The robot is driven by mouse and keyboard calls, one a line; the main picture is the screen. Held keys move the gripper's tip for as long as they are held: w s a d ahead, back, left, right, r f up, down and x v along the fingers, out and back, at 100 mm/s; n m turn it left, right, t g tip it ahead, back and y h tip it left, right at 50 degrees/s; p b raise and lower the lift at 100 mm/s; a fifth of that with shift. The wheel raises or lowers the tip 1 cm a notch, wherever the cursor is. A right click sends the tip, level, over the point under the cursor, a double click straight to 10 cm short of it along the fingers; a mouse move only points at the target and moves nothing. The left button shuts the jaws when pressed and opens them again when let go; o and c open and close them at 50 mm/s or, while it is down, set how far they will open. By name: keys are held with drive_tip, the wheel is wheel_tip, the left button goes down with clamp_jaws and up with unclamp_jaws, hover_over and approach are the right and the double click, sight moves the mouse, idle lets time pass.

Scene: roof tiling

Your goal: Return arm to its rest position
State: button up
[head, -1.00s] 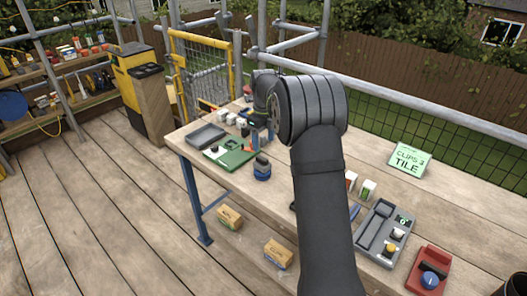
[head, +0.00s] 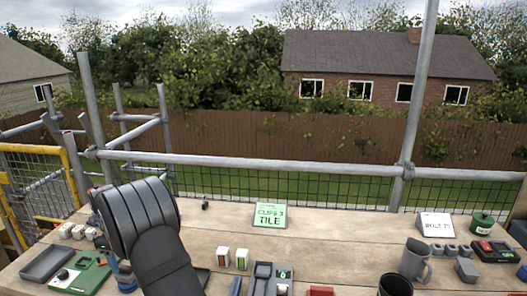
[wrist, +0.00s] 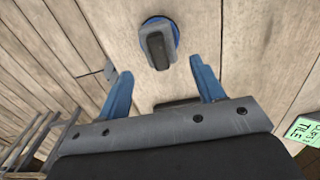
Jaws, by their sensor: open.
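My gripper (wrist: 163,90) shows in the wrist view with its two blue fingers wide apart and nothing between them. It hangs above the wooden bench top (wrist: 190,15). Past the fingertips, a round blue-based item with a grey and black top (wrist: 158,44) stands on the boards, apart from the fingers.
A scaffold rail (head: 300,163) runs behind.

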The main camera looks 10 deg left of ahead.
wheel_tip(320, 180, down, 6)
drive_tip(key=shift+f, duration=0.1)
drive_tip(key=shift+r, duration=2.05)
